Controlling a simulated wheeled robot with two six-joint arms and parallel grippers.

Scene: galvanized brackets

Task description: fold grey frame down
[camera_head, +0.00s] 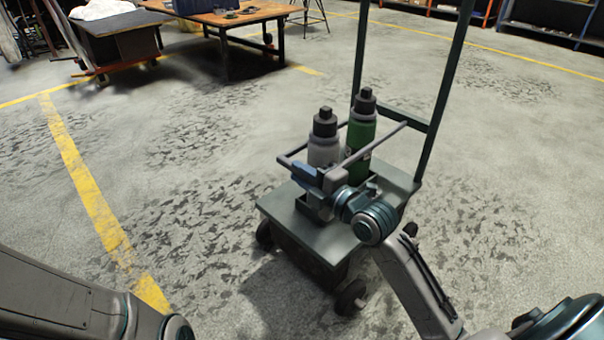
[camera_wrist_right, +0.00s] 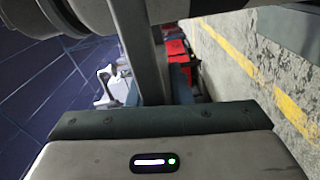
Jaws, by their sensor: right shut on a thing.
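The grey frame (camera_head: 388,136) is a thin rectangular bar loop on a small green-grey cart (camera_head: 283,220). It stands raised above the deck, around the middle of two bottles. My right gripper (camera_head: 308,174) is shut on the near bar of the frame; the fingers hide part of that bar. In the right wrist view a grey bar (camera_wrist_right: 140,50), which looks like the frame, runs up from the gripper. My left gripper is out of view; only part of my left arm shows at the lower left.
A grey bottle (camera_head: 323,150) and a green bottle (camera_head: 361,132) with dark caps stand inside the frame. The cart's tall handle (camera_head: 447,75) rises behind. A wooden table (camera_head: 235,14) stands at the back left. The floor left of the cart is clear.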

